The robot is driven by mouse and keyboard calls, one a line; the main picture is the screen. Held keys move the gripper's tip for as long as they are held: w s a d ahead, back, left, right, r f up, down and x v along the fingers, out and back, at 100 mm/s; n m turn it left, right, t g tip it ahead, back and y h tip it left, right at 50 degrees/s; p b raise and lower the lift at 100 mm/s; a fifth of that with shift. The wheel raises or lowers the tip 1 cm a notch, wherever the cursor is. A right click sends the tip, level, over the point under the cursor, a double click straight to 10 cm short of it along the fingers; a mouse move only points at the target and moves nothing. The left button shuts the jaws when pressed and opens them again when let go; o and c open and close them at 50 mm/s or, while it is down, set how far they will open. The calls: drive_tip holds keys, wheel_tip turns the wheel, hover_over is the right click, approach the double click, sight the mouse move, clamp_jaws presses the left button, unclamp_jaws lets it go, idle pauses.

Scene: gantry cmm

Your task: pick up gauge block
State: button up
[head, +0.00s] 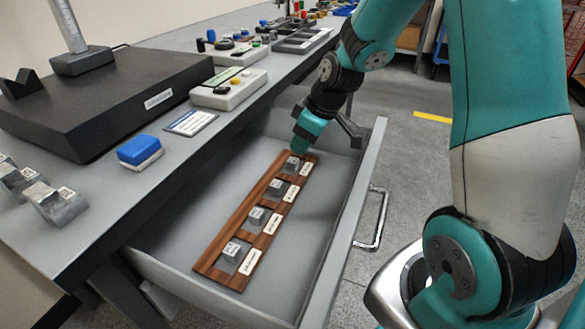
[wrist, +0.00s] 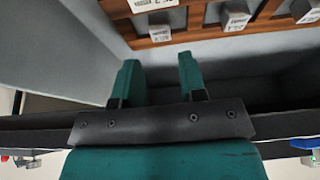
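Several small grey gauge blocks sit in a row in a brown wooden rack (head: 222,246) inside an open drawer. The nearest block (head: 235,249) and the farthest block (head: 291,165) are both in their places, each beside a white label. My gripper (head: 306,133) is over the far end of the rack, close to the farthest block; the exact gap is unclear. In the wrist view my gripper (wrist: 158,66) has its two teal fingers apart with nothing between them. A block (wrist: 160,34) and another block (wrist: 237,18) show beyond the fingertips there.
The drawer's front wall (head: 345,225) and handle (head: 375,222) stand to the right. The bench above holds a black plate (head: 110,100), a blue-and-white block (head: 140,150) and a control box (head: 229,88). The drawer floor beside the rack is clear.

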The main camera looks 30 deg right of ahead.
sight(293, 160)
drive_tip(key=b+x, duration=0.1)
drive_tip(key=x, duration=0.5)
drive_tip(key=shift+a+f, duration=0.1)
drive_tip(key=shift+f, duration=0.1)
drive_tip(key=shift+c, duration=0.4)
clamp_jaws()
